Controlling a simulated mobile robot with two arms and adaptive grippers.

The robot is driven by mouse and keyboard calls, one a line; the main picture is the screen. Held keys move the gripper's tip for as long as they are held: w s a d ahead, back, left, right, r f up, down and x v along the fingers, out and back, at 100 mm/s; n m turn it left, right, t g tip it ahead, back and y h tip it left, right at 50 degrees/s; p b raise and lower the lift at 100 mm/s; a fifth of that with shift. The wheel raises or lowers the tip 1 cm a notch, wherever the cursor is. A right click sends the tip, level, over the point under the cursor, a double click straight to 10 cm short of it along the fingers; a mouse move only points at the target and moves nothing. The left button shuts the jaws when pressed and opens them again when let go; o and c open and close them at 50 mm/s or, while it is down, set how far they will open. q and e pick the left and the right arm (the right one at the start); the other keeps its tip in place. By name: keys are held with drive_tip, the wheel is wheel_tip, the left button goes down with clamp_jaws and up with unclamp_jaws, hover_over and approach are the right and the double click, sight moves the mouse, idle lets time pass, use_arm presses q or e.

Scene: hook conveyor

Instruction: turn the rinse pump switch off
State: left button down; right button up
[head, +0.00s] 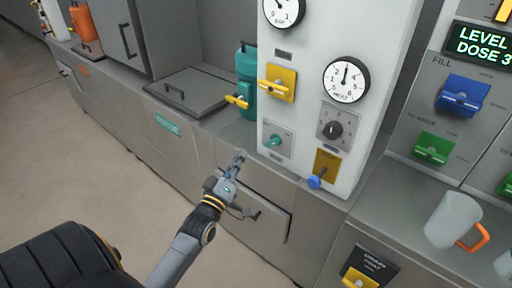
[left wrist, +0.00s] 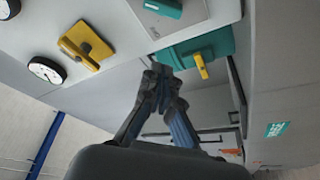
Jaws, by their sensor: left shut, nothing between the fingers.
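The white control column (head: 307,115) carries several controls with labels too small to read, so I cannot tell which is the rinse pump switch. A lever with a blue knob (head: 315,181) sits on a yellow plate low on the column. A teal handle (head: 274,140) on a grey plate is left of it; it also shows in the left wrist view (left wrist: 163,8). A black rotary knob (head: 335,130) and a yellow handle (head: 278,84) are above. My left gripper (head: 240,156) is shut and empty, left of the teal handle and apart from it. My right gripper is not in view.
A teal canister (head: 246,85) with a yellow valve (head: 238,101) stands left of the column. Two gauges (head: 346,79) (head: 283,10) are on the column. A mug with an orange handle (head: 453,220) stands on the right counter. The floor at left is clear.

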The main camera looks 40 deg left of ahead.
sight(267, 147)
use_arm(q)
drive_tip(key=p+x, duration=0.1)
drive_tip(key=x, duration=0.8)
drive_tip(key=shift+w+a+r, duration=0.1)
drive_tip(key=shift+w+r, duration=0.05)
drive_tip(key=shift+w, duration=0.25)
drive_tip(key=d+f, duration=0.2)
drive_tip(key=shift+d+f+p, duration=0.1)
drive_tip(key=shift+f+p, duration=0.15)
drive_tip(key=shift+p, duration=0.15)
drive_tip(key=shift+s+d+f, duration=0.1)
drive_tip(key=shift+d+f, duration=0.2)
